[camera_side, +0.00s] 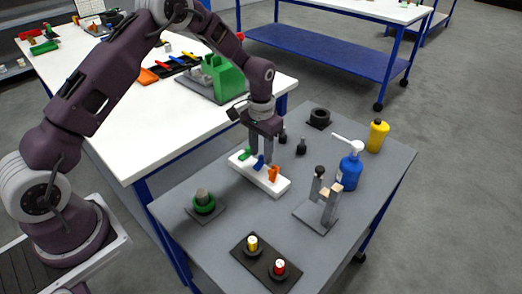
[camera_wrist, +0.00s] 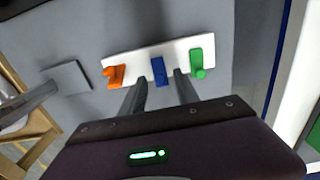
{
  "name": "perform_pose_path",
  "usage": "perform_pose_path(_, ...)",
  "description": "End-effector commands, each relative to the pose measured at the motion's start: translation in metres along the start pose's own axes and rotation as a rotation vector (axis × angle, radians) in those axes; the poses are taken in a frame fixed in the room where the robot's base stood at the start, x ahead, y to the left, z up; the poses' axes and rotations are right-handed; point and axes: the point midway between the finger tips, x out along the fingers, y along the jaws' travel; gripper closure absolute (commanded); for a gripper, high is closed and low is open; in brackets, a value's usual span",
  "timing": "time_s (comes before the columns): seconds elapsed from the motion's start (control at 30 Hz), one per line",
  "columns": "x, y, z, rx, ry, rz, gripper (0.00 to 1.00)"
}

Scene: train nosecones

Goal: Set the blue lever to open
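The blue lever (camera_side: 259,161) is the middle one of three levers on a white block (camera_side: 263,181). A green lever (camera_side: 245,154) and an orange lever (camera_side: 274,173) flank it. In the wrist view the blue lever (camera_wrist: 158,71) lies between the orange lever (camera_wrist: 114,75) and the green lever (camera_wrist: 197,63). My gripper (camera_side: 262,152) points down at the blue lever. In the wrist view my gripper (camera_wrist: 159,78) is open, with one finger on each side of the blue lever and gaps visible. Contact is not clear.
On the grey table (camera_side: 210,255) stand a green ring fixture (camera_side: 203,204), a plate with yellow and red buttons (camera_side: 265,262), a bracket stand (camera_side: 322,212), a blue pump bottle (camera_side: 348,182) and a yellow bottle (camera_side: 377,136). A white table (camera_side: 150,155) adjoins behind.

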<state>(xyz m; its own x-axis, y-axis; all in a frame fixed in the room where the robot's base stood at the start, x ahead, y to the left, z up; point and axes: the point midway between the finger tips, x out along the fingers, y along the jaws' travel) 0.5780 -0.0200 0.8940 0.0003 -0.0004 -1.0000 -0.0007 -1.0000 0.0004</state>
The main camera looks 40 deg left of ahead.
Motion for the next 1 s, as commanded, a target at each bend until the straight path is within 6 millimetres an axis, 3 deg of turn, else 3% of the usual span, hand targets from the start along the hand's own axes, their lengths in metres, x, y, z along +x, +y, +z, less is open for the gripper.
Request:
perform_pose_path(0.13, 0.000, 0.000, 0.000, 0.000, 0.000, 0.000, 0.63)
perform_pose_path(0.33, -0.001, 0.000, 0.000, 0.000, 0.000, 0.000, 1.00)
perform_pose_path(0.73, -0.002, 0.000, 0.003, 0.000, 0.036, -0.001, 1.00)
perform_pose_path(1.0, -0.006, -0.001, 0.015, -0.001, 0.207, -0.001, 1.00)
